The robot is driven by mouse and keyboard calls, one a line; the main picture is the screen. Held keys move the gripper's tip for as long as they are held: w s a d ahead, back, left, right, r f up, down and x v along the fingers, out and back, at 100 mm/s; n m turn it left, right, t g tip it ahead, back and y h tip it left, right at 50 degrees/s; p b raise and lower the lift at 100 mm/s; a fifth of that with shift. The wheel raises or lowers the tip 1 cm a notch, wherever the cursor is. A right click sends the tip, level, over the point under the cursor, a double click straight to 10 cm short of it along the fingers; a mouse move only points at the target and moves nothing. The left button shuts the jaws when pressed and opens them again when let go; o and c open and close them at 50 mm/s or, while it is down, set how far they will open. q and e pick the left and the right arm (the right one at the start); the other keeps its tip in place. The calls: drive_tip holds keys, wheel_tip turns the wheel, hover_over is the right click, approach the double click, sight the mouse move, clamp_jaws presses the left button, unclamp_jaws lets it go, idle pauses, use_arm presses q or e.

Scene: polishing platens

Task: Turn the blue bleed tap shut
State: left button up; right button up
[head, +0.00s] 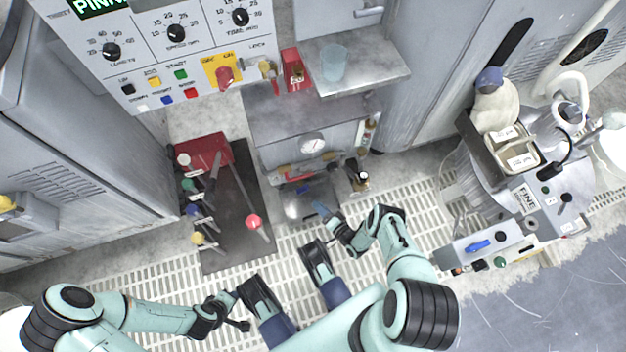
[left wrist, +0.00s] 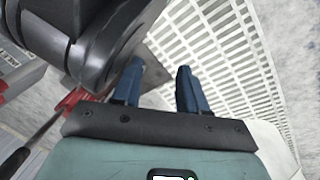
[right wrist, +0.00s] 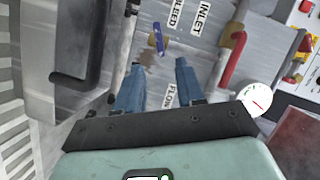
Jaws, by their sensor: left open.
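The blue bleed tap (right wrist: 159,40) shows in the right wrist view as a short blue lever on a brass fitting, close to the BLEED label (right wrist: 178,14) on a grey panel. My right gripper (right wrist: 158,82) is open and empty. Its blue fingertips point at the panel, and the tap lies beyond the gap between them, apart from both. My left gripper (left wrist: 158,82) is open and empty, over the floor grating.
A red lever (right wrist: 232,58) by the INLET label and a round gauge (right wrist: 257,99) sit right of the tap. A dark stand with coloured knobs (head: 237,235) is at left. A polishing machine (head: 528,200) stands at right. The floor grating (head: 405,185) between is clear.

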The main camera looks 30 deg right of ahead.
use_arm(q)
drive_tip(key=shift+w+d+r, duration=0.1)
drive_tip(key=shift+w+r, duration=0.35)
drive_tip(key=shift+w, duration=0.1)
use_arm(e)
drive_tip(key=shift+v, duration=1.05)
drive_tip(key=shift+o, duration=0.3)
